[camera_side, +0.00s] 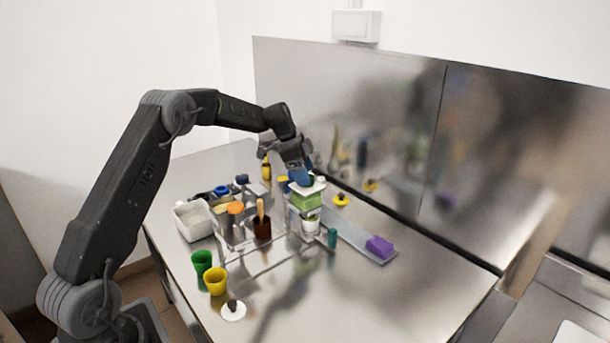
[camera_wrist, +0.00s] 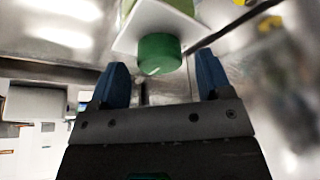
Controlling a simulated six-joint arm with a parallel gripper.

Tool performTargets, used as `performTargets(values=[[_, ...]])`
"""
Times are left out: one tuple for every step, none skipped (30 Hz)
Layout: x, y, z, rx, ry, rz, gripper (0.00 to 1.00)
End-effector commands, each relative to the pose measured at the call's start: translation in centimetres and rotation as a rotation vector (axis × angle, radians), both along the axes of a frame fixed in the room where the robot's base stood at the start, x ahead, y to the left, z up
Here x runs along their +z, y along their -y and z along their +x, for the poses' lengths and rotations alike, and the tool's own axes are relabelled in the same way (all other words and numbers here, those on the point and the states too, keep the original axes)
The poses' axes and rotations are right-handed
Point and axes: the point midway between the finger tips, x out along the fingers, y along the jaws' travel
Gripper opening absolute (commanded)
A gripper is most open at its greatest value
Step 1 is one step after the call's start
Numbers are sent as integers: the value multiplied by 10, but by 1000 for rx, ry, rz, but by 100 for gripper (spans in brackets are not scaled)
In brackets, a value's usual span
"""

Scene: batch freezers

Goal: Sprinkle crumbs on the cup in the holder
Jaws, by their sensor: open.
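My gripper (camera_side: 299,178) has blue fingers and is open. It is at the top of a green dispenser-like body with a white plate (camera_side: 309,188) on a stand. In the wrist view, a green round knob (camera_wrist: 159,54) lies ahead of and between the two spread fingers (camera_wrist: 161,72), with a gap on both sides. The knob sits against a white plate (camera_wrist: 150,22). Below the green body (camera_side: 307,201), a whitish cup (camera_side: 310,223) seems to stand in the holder. I cannot make out any crumbs.
A brown pot with a wooden handle (camera_side: 262,228) stands left of the stand. Green (camera_side: 202,262) and yellow (camera_side: 215,281) cups are in front. A white tub (camera_side: 192,221) stands at left. A purple block (camera_side: 379,247) lies at right. The front right table is clear.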

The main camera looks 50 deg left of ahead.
Motion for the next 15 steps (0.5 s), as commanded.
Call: performTargets(values=[[9, -3, -2, 2, 5, 3, 72], [14, -5, -3, 2, 5, 3, 72], [22, -7, -6, 2, 5, 3, 72], [28, -9, -7, 3, 6, 4, 72], [34, -11, -9, 3, 5, 4, 72], [43, -13, -12, 2, 6, 4, 72], [49, -15, -14, 2, 6, 4, 72], [56, -17, -15, 2, 6, 3, 72], [64, -20, -18, 2, 5, 3, 72], [70, -22, -20, 2, 5, 3, 72], [76, -23, -21, 2, 5, 3, 72], [83, -25, -23, 2, 5, 3, 72], [88, -27, -25, 2, 4, 3, 72], [92, -28, -27, 2, 3, 3, 72], [98, -30, -28, 3, 3, 3, 72]])
